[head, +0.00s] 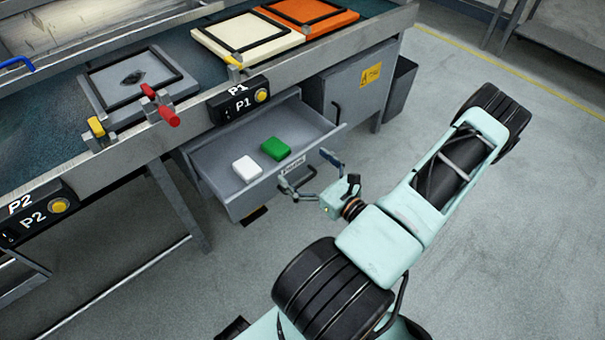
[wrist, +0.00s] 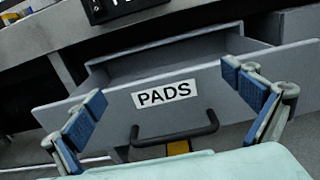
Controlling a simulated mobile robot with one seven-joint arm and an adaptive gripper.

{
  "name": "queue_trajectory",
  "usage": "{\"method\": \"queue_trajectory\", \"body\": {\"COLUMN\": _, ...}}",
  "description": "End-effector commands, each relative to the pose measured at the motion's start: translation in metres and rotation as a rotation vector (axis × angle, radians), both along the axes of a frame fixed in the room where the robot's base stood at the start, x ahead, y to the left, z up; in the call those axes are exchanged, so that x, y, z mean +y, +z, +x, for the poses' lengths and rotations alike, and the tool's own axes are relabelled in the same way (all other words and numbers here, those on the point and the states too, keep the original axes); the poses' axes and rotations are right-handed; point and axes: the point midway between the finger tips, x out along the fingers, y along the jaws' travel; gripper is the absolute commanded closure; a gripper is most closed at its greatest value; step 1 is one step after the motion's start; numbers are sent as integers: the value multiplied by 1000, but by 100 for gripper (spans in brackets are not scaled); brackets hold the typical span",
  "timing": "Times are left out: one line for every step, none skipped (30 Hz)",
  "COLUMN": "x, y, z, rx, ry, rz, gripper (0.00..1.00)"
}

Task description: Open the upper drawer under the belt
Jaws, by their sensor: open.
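The upper drawer (head: 248,199), a grey drawer under the belt labelled PADS, stands pulled out from its cabinet. A white block (head: 247,168) and a green block (head: 275,148) lie in it. In the wrist view the drawer front (wrist: 105,118) faces me, with its dark bar handle (wrist: 175,137) below the PADS label. My gripper (head: 308,172) is open just in front of the drawer front. In the wrist view its blue-padded fingers (wrist: 165,88) are spread wide to either side of the label and handle, with nothing between the pads. Whether a finger touches the drawer cannot be told.
The belt (head: 45,135) runs above, carrying a grey framed tray (head: 100,112), a cream one (head: 228,48) and an orange one (head: 315,8). Button boxes P1 (head: 226,112) and P2 (head: 30,222) hang on its edge. A grey cabinet (head: 350,95) stands right of the drawer.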

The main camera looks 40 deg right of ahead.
Motion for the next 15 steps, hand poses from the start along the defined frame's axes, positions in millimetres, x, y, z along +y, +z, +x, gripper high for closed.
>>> {"method": "queue_trajectory", "body": {"x": -1, "y": 6, "z": 0, "rx": 0, "ry": -1, "rz": -2, "gripper": 0}}
{"method": "queue_trajectory", "body": {"x": -1, "y": 8, "z": 0, "rx": 0, "ry": -1, "rz": -2, "gripper": 0}}
{"method": "queue_trajectory", "body": {"x": -1, "y": 11, "z": 0, "rx": 0, "ry": -1, "rz": -1, "gripper": 0}}
{"method": "queue_trajectory", "body": {"x": 0, "y": 13, "z": 0, "rx": 0, "ry": -1, "rz": -1, "gripper": 0}}
{"method": "queue_trajectory", "body": {"x": 0, "y": 14, "z": 0, "rx": 0, "ry": -1, "rz": -1, "gripper": 0}}
{"method": "queue_trajectory", "body": {"x": 0, "y": 16, "z": 0, "rx": 0, "ry": -1, "rz": -1, "gripper": 0}}
{"method": "queue_trajectory", "body": {"x": 0, "y": 17, "z": 0, "rx": 0, "ry": -1, "rz": -1, "gripper": 0}}
{"method": "queue_trajectory", "body": {"x": 0, "y": 18, "z": 0, "rx": 0, "ry": -1, "rz": -1, "gripper": 0}}
{"method": "queue_trajectory", "body": {"x": 0, "y": 18, "z": 0, "rx": 0, "ry": -1, "rz": -1, "gripper": 0}}
{"method": "queue_trajectory", "body": {"x": 0, "y": 18, "z": 0, "rx": 0, "ry": -1, "rz": 0, "gripper": 0}}
{"method": "queue_trajectory", "body": {"x": 0, "y": 18, "z": 0, "rx": 0, "ry": -1, "rz": 0, "gripper": 0}}
{"method": "queue_trajectory", "body": {"x": 0, "y": 18, "z": 0, "rx": 0, "ry": -1, "rz": 0, "gripper": 0}}
{"method": "queue_trajectory", "body": {"x": 0, "y": 18, "z": 0, "rx": 0, "ry": -1, "rz": 0, "gripper": 0}}
{"method": "queue_trajectory", "body": {"x": 0, "y": 18, "z": 0, "rx": 0, "ry": -1, "rz": 0, "gripper": 0}}
{"method": "queue_trajectory", "body": {"x": 0, "y": 18, "z": 0, "rx": 0, "ry": -1, "rz": 0, "gripper": 0}}
